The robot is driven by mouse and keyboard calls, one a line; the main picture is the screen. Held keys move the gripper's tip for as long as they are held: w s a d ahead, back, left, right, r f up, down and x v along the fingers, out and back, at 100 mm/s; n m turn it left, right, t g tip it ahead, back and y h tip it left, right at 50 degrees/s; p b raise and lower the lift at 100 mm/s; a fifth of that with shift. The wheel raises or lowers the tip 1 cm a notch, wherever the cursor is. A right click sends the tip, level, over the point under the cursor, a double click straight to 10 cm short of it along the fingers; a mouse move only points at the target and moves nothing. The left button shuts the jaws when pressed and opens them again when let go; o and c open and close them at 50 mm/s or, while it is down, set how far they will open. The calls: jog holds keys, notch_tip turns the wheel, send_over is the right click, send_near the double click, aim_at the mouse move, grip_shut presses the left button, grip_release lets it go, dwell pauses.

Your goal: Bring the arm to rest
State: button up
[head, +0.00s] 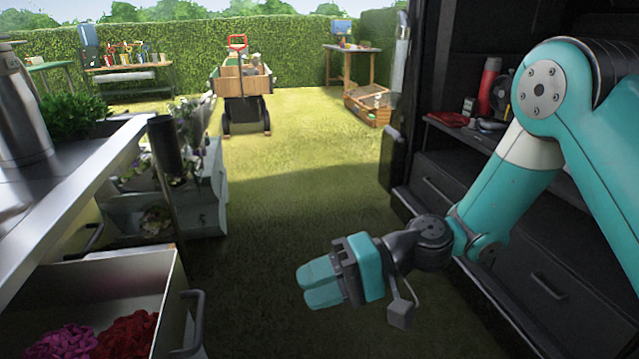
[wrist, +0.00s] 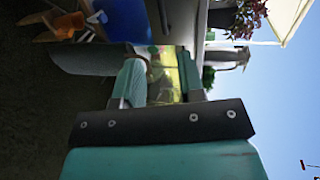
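My arm reaches in from the right in the head view, bent at the elbow, with its lower links over the grass. My gripper (head: 312,284) has two teal fingers pointing left, lying near each other in that view. In the wrist view, my gripper (wrist: 160,78) shows its fingers apart, with a strip of bright yellow-green visible between them. I see nothing held. The gripper hangs in free air and touches nothing that I can see.
An open drawer (head: 165,287) with red and purple contents is at lower left, under a metal counter (head: 50,205). A dark cabinet (head: 440,185) with drawers stands close on the right. A wagon (head: 242,85) is at the back. The grass between is clear.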

jog(key=s+d+r+n+t+h, duration=0.2)
jog(key=s+d+r+h, duration=0.3)
jog(key=s+d, duration=0.25)
jog(key=s+d+r+n+t+h, duration=0.2)
jog(key=s+d+r+h, duration=0.35)
jog(key=d, duration=0.25)
notch_tip(320, 180, up, 22)
jog(key=p, duration=2.2)
jog(key=shift+s+f, duration=0.25)
